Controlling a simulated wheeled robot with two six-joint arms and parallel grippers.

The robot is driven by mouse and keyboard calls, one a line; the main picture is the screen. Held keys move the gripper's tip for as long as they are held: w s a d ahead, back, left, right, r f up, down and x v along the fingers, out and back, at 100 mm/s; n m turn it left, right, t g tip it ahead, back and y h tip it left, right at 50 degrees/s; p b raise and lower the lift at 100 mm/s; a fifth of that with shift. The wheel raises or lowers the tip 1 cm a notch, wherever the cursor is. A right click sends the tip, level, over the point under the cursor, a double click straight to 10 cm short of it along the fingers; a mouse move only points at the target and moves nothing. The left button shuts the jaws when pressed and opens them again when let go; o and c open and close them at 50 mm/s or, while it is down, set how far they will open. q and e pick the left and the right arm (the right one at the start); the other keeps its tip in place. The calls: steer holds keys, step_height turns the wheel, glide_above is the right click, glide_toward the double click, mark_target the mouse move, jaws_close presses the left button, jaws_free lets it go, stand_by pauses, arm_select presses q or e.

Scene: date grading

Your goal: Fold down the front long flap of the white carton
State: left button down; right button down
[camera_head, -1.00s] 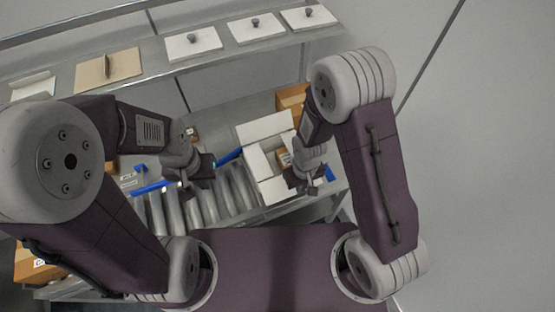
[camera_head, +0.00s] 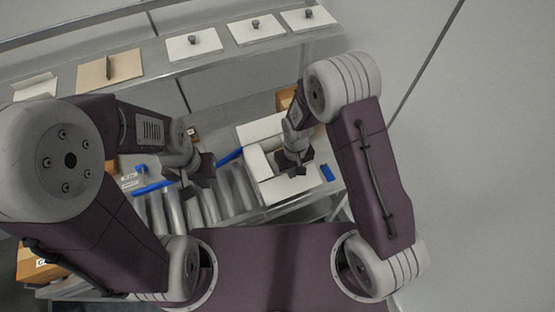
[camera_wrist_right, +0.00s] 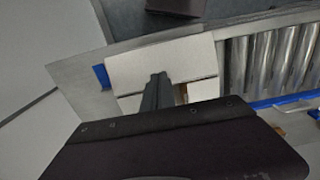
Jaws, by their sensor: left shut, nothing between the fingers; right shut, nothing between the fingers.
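The white carton (camera_head: 255,163) stands open at the right end of the rollers in the head view. Its back flap (camera_head: 262,130) stands up. Its front long flap (camera_head: 285,191) shows as a pale panel on the side nearest me; its exact angle is unclear. My right gripper (camera_head: 297,170) is shut and empty, over the front part of the carton, hiding part of the opening. In the right wrist view my fingers (camera_wrist_right: 160,78) overlap the front flap (camera_wrist_right: 180,58); I cannot tell whether they touch. My left gripper (camera_head: 197,187) is shut and empty above the rollers.
Metal rollers (camera_head: 227,187) lie left of the carton. A blue piece (camera_head: 327,173) is on the bench right of it. A brown box (camera_head: 284,100) is behind. The back shelf holds several white lids with knobs (camera_head: 193,43) and a tan panel (camera_head: 110,70).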

steer(key=w+a, duration=0.3)
steer(key=w, duration=0.5)
steer(key=shift+w+r, duration=0.15)
stand_by(0.5)
steer(key=shift+b, duration=0.3)
steer(key=shift+f+b, duration=3.15)
steer(key=shift+f, duration=1.25)
steer(key=shift+r, duration=0.15)
step_height(320, 180, up, 11)
steer(key=p, duration=0.8)
